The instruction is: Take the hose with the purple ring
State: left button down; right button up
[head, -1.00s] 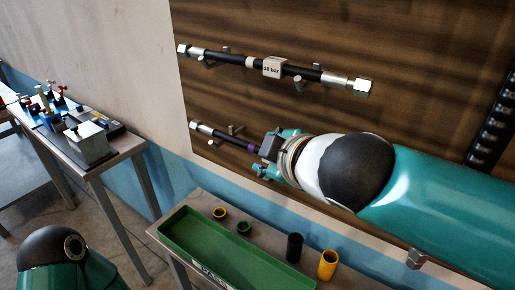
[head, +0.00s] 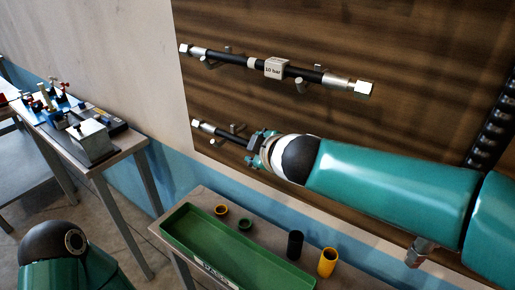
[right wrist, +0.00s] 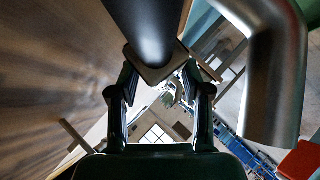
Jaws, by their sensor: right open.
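The lower hose (head: 222,134) is black with a silver end fitting and rests on pegs on the wooden board. Its right part is hidden behind my right gripper (head: 256,150), and no purple ring shows on it now. In the right wrist view a black hose (right wrist: 145,25) comes down from the top toward the gap between the open fingers of my right gripper (right wrist: 160,78). I cannot tell whether the fingers touch it. My left arm shows at the lower left of the head view; its gripper is out of view.
An upper hose (head: 235,60) with a white ring and a "10 bar" tag (head: 275,68) hangs above on pegs. A green tray (head: 190,238) and several yellow, green and black rings and cups stand on a bench below. A metal peg (right wrist: 272,80) is close on the right in the wrist view.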

grip_shut()
jog(key=shift+s+r, duration=0.1)
dwell(0.6)
